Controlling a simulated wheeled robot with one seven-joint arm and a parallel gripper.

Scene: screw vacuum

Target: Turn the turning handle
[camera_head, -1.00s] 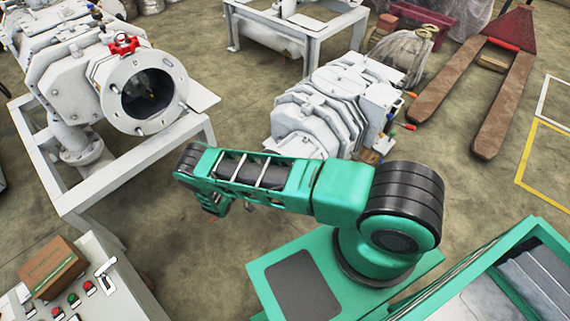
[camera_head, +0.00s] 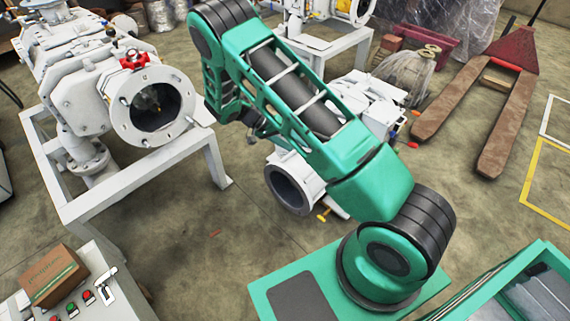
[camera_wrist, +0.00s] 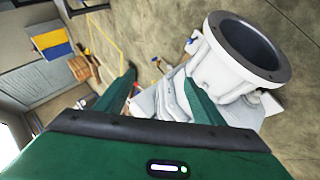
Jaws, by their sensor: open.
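A red handle (camera_head: 134,60) sits on top of the white machine (camera_head: 75,92) at upper left in the head view, just behind its round flange. A white lever-like handle (camera_head: 106,280) shows on the control panel at lower left; I cannot tell which of the two is the turning handle. My gripper (camera_wrist: 161,92) shows in the wrist view with its two green fingers wide apart and nothing between them. In the head view my gripper is not clearly seen. Neither handle can be made out in the wrist view.
The white machine's frame (camera_head: 180,160) and a second white pump (camera_head: 310,182) stand near my arm. The wrist view shows a white pipe flange (camera_wrist: 250,48) close to my right finger. A cardboard box (camera_head: 53,276) lies on the panel.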

